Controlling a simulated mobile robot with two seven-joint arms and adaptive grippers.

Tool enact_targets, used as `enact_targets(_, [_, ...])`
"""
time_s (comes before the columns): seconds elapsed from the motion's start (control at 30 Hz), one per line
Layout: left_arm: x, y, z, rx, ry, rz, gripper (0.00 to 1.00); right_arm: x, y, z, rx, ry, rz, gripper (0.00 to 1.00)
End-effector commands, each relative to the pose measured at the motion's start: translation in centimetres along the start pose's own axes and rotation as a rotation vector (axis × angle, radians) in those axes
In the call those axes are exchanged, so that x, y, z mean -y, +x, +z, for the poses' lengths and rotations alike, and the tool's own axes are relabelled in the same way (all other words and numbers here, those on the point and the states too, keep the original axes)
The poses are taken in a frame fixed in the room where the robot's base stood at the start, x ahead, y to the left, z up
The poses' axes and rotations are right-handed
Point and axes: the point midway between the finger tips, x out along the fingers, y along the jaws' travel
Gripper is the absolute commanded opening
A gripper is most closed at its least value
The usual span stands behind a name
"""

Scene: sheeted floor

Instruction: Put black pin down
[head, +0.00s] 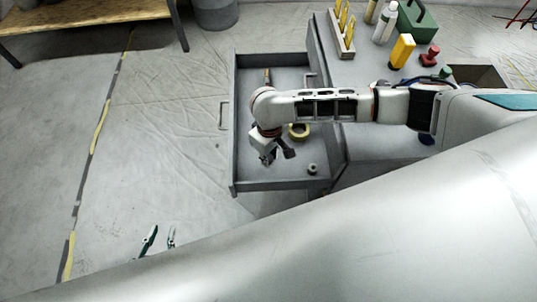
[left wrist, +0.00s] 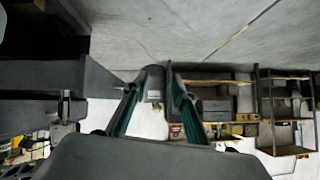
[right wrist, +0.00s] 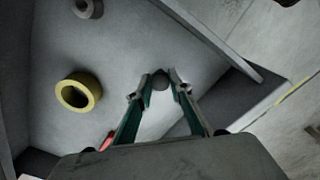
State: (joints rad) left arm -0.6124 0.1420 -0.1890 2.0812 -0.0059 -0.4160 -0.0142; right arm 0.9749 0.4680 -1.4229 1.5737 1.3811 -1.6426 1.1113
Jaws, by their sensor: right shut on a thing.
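The black pin (right wrist: 159,81) shows in the right wrist view as a small dark round end between the fingertips of my right gripper (right wrist: 160,78). The right gripper is shut on it, over the open grey drawer (right wrist: 45,50). In the head view the right gripper (head: 275,158) points down into the drawer (head: 233,150), and the pin cannot be made out there. I cannot tell whether the pin touches the drawer floor. My left gripper (head: 161,236) is open and empty, low at the left; its parted fingers also show in the left wrist view (left wrist: 162,78).
A yellow tape roll (head: 299,132) and a small grey round part (head: 312,168) lie in the drawer. The cabinet top (head: 365,70) carries bottles, a yellow block (head: 402,51) and a green box (head: 418,20). A wooden bench (head: 80,16) stands back left. The left floor is mostly clear.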

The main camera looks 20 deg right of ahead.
Motion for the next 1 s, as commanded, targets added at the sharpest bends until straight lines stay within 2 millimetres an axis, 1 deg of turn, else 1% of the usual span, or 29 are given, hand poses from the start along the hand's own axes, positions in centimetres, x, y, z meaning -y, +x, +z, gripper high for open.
enact_targets(0.1, [0.1,0.0,-0.1,-0.002,0.001,-0.001,0.26,0.0,-0.2,-0.1,-0.002,0.000,0.001,0.00])
enact_targets(0.23, [0.1,0.0,-0.2,-0.002,0.002,-0.001,0.26,0.0,0.1,0.0,-0.001,0.000,0.000,0.00])
enact_targets(0.27, [0.1,0.0,-0.1,-0.001,0.001,-0.001,0.26,0.0,0.1,0.0,-0.001,0.000,-0.001,0.28])
enact_targets(0.3, [0.1,0.0,0.0,0.000,0.001,-0.001,0.26,0.0,0.1,0.0,-0.001,0.000,-0.001,0.37])
enact_targets(0.63, [0.1,0.1,0.1,0.002,0.001,-0.001,0.26,0.0,0.1,0.0,-0.001,0.000,0.000,0.37])
enact_targets(0.7, [0.0,0.1,0.3,0.004,0.001,0.000,0.26,-0.1,-0.1,0.0,-0.001,0.000,0.000,0.37])
enact_targets(0.73, [0.1,0.1,0.0,0.000,0.001,-0.001,0.26,-0.1,-0.4,-0.1,-0.002,0.000,0.001,0.37])
enact_targets(0.87, [0.6,-0.3,-1.6,-0.020,0.001,-0.007,0.26,-0.1,-2.7,-0.3,-0.008,0.000,0.003,0.37])
enact_targets(1.0, [0.9,-0.8,-3.2,-0.038,-0.006,-0.009,0.26,-0.2,-5.8,-0.4,-0.011,0.000,0.004,0.37])
